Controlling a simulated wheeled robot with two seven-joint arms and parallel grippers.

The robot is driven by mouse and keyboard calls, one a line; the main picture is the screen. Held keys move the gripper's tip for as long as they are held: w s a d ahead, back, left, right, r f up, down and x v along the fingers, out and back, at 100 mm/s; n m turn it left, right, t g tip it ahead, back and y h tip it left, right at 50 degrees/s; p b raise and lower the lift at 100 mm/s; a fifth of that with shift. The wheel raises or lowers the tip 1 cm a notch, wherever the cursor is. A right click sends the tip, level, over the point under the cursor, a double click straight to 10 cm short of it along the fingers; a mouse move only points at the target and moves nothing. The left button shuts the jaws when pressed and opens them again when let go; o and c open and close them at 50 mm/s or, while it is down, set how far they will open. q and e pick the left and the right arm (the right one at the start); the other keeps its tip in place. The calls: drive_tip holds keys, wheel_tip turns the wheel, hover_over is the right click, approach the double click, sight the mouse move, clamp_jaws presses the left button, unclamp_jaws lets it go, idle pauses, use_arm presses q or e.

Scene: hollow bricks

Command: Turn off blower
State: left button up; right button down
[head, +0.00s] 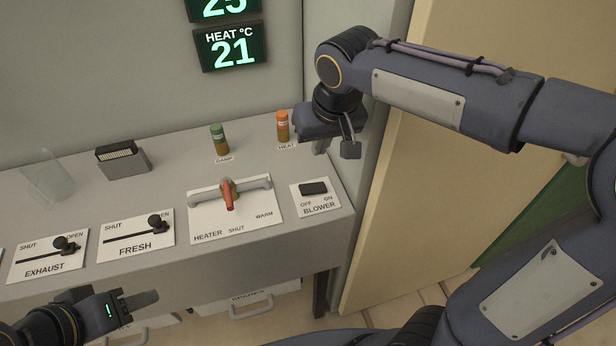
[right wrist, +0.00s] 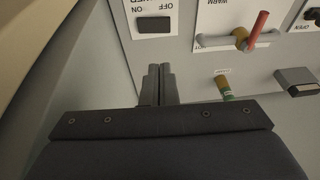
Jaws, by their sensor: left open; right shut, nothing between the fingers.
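The blower switch (head: 313,188) is a black rocker on a white plate marked OFF at left and ON at right, at the right end of the grey desk. It also shows in the right wrist view (right wrist: 154,24), upside down. Which side is pressed I cannot tell. My right gripper (head: 350,150) is shut and empty, above the desk's back right, behind the switch and apart from it. In the right wrist view its closed fingertips (right wrist: 160,70) point toward the switch plate. My left gripper (head: 150,298) is low at the front left, in front of the desk, open.
The heater lever (head: 229,195) with a red handle is left of the switch. Fresh (head: 155,220) and exhaust (head: 62,243) sliders are farther left. Green (head: 219,140) and orange (head: 282,127) capped bottles stand behind. A display (head: 231,47) reads heat 21. A beige door (head: 400,200) is right.

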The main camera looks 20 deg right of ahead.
sight(307, 187)
drive_tip(key=x, duration=1.3)
drive_tip(key=shift+s+a, duration=0.15)
drive_tip(key=shift+s, duration=0.25)
drive_tip(key=shift+a+f, duration=0.1)
drive_tip(key=shift+f, duration=0.45)
